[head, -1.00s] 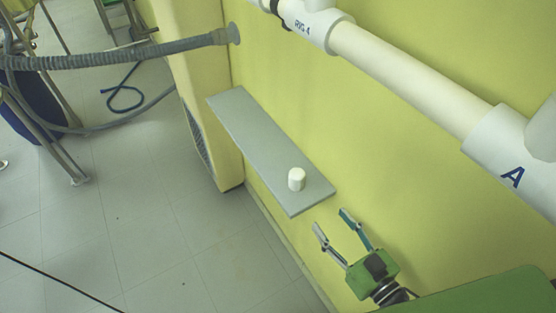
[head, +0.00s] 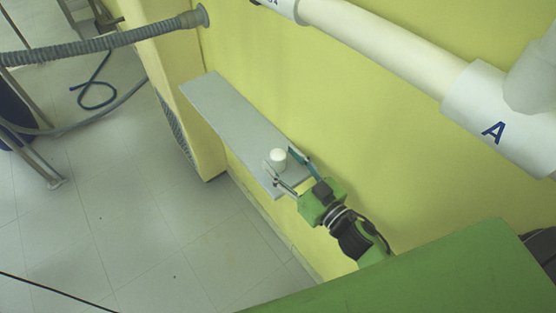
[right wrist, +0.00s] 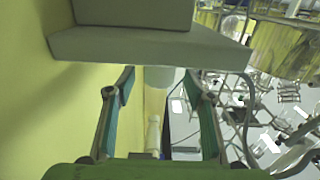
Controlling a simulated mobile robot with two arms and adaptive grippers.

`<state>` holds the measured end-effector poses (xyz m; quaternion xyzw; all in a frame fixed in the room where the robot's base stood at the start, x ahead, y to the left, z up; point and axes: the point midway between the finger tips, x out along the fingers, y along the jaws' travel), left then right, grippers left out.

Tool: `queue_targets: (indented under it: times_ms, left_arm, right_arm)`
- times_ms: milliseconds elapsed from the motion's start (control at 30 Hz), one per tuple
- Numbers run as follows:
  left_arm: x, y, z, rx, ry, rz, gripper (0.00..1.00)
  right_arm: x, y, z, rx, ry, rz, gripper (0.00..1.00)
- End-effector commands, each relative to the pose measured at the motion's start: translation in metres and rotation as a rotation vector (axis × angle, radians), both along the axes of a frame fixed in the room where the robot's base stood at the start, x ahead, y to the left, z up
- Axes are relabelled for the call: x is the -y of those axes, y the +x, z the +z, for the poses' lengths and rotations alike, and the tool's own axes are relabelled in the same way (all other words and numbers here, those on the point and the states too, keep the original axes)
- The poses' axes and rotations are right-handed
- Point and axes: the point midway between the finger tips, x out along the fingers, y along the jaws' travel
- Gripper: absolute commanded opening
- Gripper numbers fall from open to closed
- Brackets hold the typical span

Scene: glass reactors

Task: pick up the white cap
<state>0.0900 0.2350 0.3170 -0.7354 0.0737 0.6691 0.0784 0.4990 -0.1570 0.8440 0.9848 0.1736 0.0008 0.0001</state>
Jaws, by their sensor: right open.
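The white cap (head: 278,157) is a small upright cylinder standing on the grey shelf (head: 231,110), near the shelf's close end. My right gripper (head: 279,159) is open, with one finger on each side of the cap. In the right wrist view, which looks upside down, the cap (right wrist: 159,79) sits between the tips of the two open fingers (right wrist: 159,84). A gap shows on each side, so the fingers do not appear to press on it. The cap still rests on the shelf. My left gripper is not in view.
The shelf juts from a yellow wall (head: 350,150). A white pipe marked "A" (head: 490,115) runs along the wall above it. A grey ribbed hose (head: 100,45) crosses at upper left. The rest of the shelf and the tiled floor (head: 150,230) beside it are clear.

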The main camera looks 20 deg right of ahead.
Motion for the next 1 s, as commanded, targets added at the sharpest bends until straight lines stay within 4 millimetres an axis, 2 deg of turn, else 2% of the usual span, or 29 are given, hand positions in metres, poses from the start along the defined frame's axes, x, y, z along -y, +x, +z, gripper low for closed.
queue_targets:
  times_ms: [33,167,433,467,600,1000]
  left_arm:
    - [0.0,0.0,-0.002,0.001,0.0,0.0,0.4]
    - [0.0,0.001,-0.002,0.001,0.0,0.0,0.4]
    - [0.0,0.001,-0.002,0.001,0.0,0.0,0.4]
    - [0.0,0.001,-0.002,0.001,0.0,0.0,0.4]
    - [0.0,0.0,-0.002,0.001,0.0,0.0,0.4]
    - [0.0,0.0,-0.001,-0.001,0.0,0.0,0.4]
  right_arm:
    - [-0.002,0.008,0.0,0.003,-0.001,0.0,0.49]
    - [-0.007,0.02,0.0,0.001,0.0,0.0,0.49]
    - [-0.008,0.022,-0.001,-0.001,0.0,-0.001,0.49]
    - [-0.008,0.022,0.0,-0.001,0.0,-0.001,0.43]
    - [-0.008,0.022,0.0,-0.001,0.0,-0.001,0.07]
    - [-0.008,0.022,0.003,0.001,0.0,0.0,0.05]
